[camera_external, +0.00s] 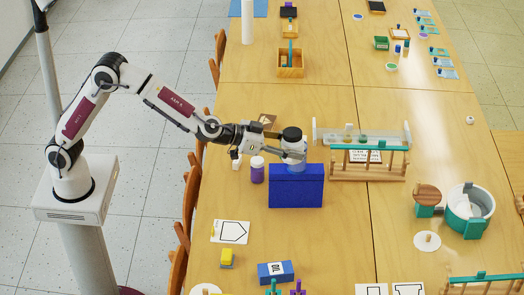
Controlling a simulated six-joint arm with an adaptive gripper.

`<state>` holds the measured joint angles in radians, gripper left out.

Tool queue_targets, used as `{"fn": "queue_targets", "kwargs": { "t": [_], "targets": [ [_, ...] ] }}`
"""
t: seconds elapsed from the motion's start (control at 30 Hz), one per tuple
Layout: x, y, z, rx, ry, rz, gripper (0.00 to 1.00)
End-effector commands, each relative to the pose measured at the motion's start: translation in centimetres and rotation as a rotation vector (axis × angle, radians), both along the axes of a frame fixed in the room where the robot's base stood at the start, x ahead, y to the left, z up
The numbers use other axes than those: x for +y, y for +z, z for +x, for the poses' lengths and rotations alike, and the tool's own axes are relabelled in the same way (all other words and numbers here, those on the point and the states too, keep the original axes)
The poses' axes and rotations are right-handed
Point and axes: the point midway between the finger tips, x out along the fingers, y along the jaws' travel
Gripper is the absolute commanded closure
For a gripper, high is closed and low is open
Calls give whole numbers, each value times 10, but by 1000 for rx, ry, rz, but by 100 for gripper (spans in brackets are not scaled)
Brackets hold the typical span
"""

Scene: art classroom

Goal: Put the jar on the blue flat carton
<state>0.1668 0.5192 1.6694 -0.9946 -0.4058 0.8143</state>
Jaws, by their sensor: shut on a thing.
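The jar (293,147), pale with a bluish band and a dark lid, is upright in my gripper (299,156). My gripper reaches in from the left and is shut on the jar; its fingers partly cover the jar's lower part. The blue flat carton (296,190) stands on the table directly below the jar in this view. The jar's base overlaps the carton's top edge, and I cannot tell if they touch.
A purple jar with a white lid (257,172) stands just left of the carton. A wooden rack (367,172) and a clear tray (362,136) are to the right. A blue OIL box (275,271) lies in front. The table between carton and OIL box is mostly clear.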

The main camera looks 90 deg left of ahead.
Motion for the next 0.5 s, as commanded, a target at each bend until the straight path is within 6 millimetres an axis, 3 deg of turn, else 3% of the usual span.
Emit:
{"fn": "queue_targets", "kwargs": {
  "t": [0.03,0.3,0.5],
  "targets": [
    [-18,1,-1,-1,-18,0,86],
    [-104,-2,-13,10,-103,1,86],
    [-151,-4,-25,17,-149,2,86]
  ]
}}
